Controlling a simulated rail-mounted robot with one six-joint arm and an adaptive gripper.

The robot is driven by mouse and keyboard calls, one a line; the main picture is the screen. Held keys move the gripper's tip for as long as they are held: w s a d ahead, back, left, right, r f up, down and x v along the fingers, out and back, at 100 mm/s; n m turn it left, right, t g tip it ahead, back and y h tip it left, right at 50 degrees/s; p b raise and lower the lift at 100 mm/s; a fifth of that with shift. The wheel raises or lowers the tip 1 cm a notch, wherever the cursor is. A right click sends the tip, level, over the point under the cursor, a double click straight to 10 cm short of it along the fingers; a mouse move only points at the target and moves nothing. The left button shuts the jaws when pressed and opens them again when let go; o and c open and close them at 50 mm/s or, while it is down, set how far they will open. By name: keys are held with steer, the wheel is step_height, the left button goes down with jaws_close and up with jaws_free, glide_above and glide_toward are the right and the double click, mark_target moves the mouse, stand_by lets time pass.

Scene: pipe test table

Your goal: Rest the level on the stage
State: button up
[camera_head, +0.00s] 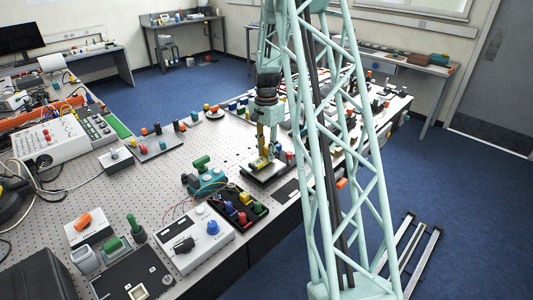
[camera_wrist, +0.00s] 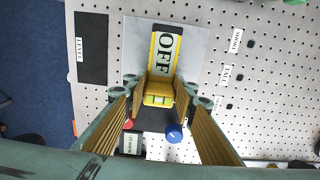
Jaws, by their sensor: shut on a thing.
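My gripper (camera_head: 262,142) points down over a dark low stand with a pale edge near the table's right side. In the wrist view my gripper (camera_wrist: 159,100) is shut on a yellow block, which I take to be the level (camera_wrist: 158,88). Its far side meets a yellow-edged plate marked OFF; I cannot tell whether they are one piece. Under and around it lies a grey plate (camera_wrist: 208,33), perhaps the stage. I cannot tell whether the level touches it. A bare black rectangle (camera_wrist: 91,47) beside a LEVEL label lies to the left.
A red knob and a blue knob (camera_wrist: 174,133) stand close by the fingers. A tray of coloured parts (camera_head: 240,204) and a grey box with a blue knob (camera_head: 198,243) stand nearer the camera. Bare perforated table (camera_head: 150,187) lies to the left.

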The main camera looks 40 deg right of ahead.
steer(key=shift+f, duration=0.4)
stand_by(0.5)
steer(key=o, duration=1)
steer(key=shift+r, duration=0.15)
steer(key=shift+r, duration=5.85)
steer(key=shift+a, duration=0.1)
